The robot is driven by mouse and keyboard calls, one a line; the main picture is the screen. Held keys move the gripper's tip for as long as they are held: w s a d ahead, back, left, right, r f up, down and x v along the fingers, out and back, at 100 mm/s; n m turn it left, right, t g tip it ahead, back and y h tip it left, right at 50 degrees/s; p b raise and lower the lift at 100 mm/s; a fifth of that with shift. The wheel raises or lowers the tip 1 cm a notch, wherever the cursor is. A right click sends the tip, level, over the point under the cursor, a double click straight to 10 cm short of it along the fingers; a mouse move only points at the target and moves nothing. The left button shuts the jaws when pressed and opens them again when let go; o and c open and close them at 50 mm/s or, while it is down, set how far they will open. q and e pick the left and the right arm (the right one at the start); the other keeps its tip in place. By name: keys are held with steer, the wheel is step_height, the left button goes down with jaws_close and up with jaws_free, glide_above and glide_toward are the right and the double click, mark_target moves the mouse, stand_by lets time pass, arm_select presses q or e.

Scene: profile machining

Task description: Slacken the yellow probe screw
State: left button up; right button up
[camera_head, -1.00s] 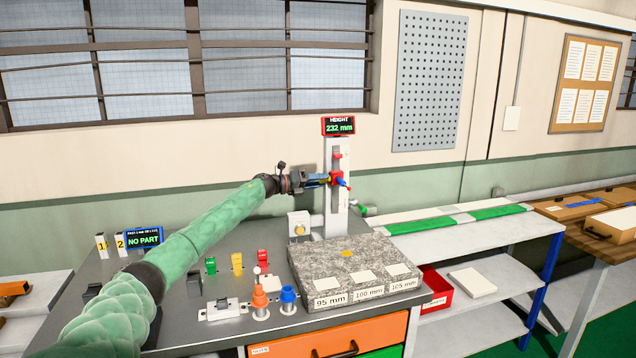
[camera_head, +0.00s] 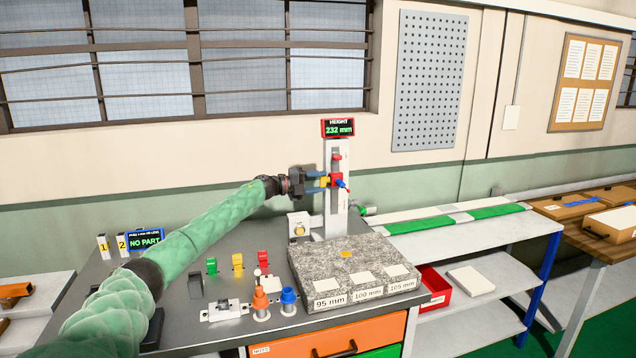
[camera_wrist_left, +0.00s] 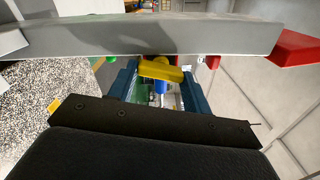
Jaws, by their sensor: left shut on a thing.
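The height gauge column (camera_head: 337,205) stands at the back of the granite plate (camera_head: 330,275), with a display (camera_head: 338,127) reading 232 mm. A red carriage with a blue tip sits on the column. My left gripper (camera_head: 325,182) is at the carriage, its blue fingers on either side of the yellow probe screw (camera_head: 325,181). In the left wrist view the yellow screw (camera_wrist_left: 160,70) shows between the two blue fingers (camera_wrist_left: 158,85), and the gripper is shut on it. The grey column (camera_wrist_left: 150,38) crosses that view. My right gripper is not in view.
A red bin (camera_head: 436,287) is on the shelf to the right.

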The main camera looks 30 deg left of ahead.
arm_select(q)
steer(key=shift+a+r, duration=0.1)
steer(key=o, duration=1)
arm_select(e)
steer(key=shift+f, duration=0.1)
arm_select(q)
steer(key=shift+b+v, duration=1.7)
steer(key=shift+v, duration=2.2)
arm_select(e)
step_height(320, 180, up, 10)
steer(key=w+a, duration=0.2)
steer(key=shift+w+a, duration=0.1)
